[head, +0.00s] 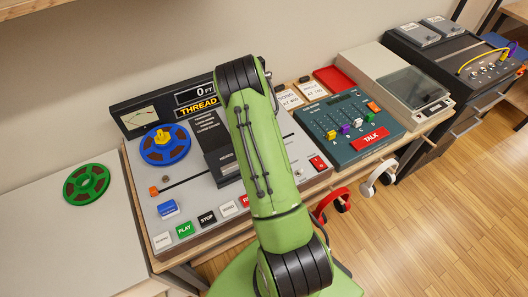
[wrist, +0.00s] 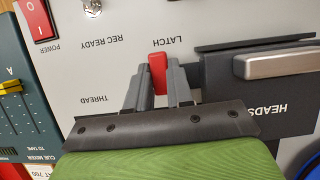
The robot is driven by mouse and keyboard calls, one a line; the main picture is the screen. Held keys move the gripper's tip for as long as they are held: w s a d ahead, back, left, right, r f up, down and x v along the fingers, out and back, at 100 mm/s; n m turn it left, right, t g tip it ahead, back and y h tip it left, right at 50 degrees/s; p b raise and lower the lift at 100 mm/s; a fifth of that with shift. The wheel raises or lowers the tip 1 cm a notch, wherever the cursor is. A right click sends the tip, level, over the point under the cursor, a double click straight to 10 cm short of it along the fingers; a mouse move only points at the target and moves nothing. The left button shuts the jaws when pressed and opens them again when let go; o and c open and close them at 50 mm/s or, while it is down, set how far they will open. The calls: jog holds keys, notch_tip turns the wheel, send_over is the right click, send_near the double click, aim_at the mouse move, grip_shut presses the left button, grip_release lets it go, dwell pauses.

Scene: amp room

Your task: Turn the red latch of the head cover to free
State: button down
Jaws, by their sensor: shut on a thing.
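The red latch (wrist: 157,68) stands out from the grey deck panel in the wrist view, under the upside-down word LATCH. It looks nearly upright in the picture, with its lower part between the fingers. My gripper (wrist: 157,88) is shut on it, one grey finger at each side. The dark head cover (wrist: 228,75), with a metal handle and the word HEADS, lies just right of the latch. In the head view the head cover (head: 222,160) shows partly at the left of my green arm. My arm hides the latch and gripper there. No free mark is readable.
The tape deck (head: 205,200) carries a blue reel (head: 165,144) and several coloured buttons. A red power switch (wrist: 37,18) is at the wrist view's upper left. A cue mixer (head: 350,118) stands right of the deck. A green reel (head: 87,184) lies on the left table.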

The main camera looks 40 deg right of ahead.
jog(key=c, duration=1)
grip_release()
jog(key=p+v, duration=0.2)
jog(key=v, duration=1.3)
jog(key=shift+r, duration=0.4)
jog(key=shift+w, duration=0.15)
